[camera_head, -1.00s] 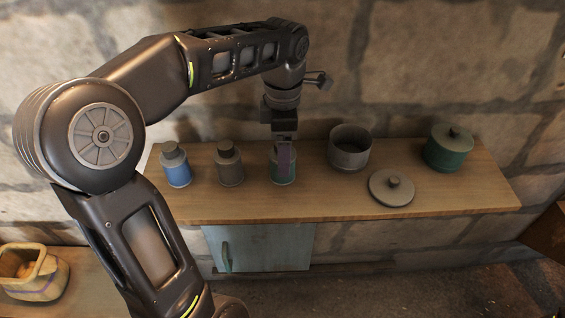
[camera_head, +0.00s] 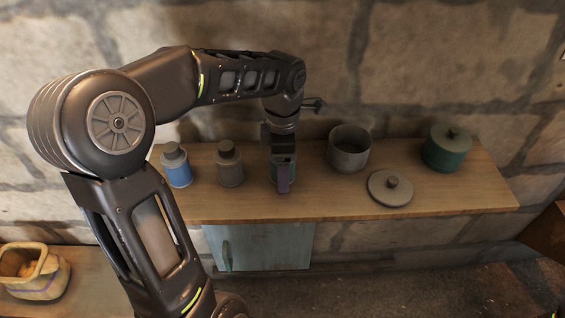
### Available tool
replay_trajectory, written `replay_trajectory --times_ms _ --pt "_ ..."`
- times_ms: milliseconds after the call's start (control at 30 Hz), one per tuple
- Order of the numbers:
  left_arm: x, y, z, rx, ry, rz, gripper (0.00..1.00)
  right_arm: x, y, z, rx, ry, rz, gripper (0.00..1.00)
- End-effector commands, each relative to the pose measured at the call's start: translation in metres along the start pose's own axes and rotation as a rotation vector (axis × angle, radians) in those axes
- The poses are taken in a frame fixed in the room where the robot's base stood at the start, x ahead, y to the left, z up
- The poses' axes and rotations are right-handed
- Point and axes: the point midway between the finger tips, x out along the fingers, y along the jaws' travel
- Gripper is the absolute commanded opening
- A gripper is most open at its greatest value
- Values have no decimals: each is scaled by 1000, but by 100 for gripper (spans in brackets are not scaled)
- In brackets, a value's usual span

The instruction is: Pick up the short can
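Three small cans with grey caps stand in a row on the wooden shelf top: a blue one (camera_head: 177,173), a grey-brown one (camera_head: 230,168) and a green one (camera_head: 292,181). My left gripper (camera_head: 283,176) points down at the green can. One finger lies in front of this can and covers much of it; the gripper body hides its cap. The other finger is hidden, so I cannot tell whether the gripper is shut on the can. The can stands upright on the shelf. My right gripper is not in view.
An open grey pot (camera_head: 349,152) stands right of the green can, with a loose grey lid (camera_head: 390,188) in front. A lidded green pot (camera_head: 446,150) is further right. The wooden shelf (camera_head: 450,200) backs onto a stone wall. A basket-like container (camera_head: 35,280) sits lower left.

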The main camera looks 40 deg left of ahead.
Motion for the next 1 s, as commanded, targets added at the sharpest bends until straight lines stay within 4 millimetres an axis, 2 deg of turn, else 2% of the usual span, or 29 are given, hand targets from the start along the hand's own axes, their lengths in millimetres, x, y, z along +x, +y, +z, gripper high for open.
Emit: replay_trajectory --times_ms 400,1000 --pt "0 0 0 0 0 0 75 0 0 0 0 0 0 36" --pt "0 0 0 0 0 0 26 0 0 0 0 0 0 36"
